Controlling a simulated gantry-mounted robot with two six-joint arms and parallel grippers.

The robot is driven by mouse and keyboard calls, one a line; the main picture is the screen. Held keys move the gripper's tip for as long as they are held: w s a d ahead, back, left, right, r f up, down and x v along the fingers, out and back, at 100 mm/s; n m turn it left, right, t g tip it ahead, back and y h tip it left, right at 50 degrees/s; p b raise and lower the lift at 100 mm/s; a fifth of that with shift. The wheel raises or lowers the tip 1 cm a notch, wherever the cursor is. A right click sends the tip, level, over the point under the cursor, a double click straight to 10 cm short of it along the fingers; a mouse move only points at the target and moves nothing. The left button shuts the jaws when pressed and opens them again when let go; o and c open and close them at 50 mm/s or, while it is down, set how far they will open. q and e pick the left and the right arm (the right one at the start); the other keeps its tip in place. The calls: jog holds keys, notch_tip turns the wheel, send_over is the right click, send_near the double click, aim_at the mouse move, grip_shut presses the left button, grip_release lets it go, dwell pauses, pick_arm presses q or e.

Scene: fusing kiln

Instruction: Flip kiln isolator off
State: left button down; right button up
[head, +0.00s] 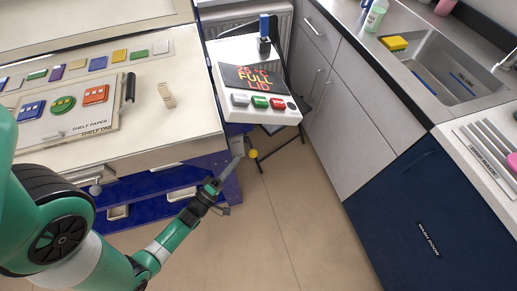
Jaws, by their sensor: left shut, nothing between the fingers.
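A pale control box (256,103) stands beside the kiln, with a dark display reading 26°C FULL LID. A blue upright lever (264,26) on a dark base sits at the back of the box; it looks like the isolator, but I see no label naming it. My left gripper (238,158) is shut and empty, low in front of the box and well below the lever, near the kiln's blue frame. It touches neither the box nor the lever. My right gripper is out of view.
Grey, green (260,102) and red buttons line the box's front. The kiln table (180,120) holds coloured glass pieces. A sink (440,70) and cabinets stand right; floor between is clear.

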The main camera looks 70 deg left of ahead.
aim_at(249, 146)
pick_arm(q)
jog(key=s+d+f+g+y+b, duration=0.1)
jog(key=s+f+b, duration=0.15)
jog(key=f, duration=0.35)
jog(key=w+a+r+n+b, duration=0.1)
jog(key=w+a+r+b, duration=0.1)
jog(key=w+a, duration=0.4)
jog(key=shift+w, duration=0.95)
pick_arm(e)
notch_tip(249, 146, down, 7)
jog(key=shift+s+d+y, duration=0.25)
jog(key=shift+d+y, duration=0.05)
pick_arm(q)
jog(key=shift+s, duration=0.1)
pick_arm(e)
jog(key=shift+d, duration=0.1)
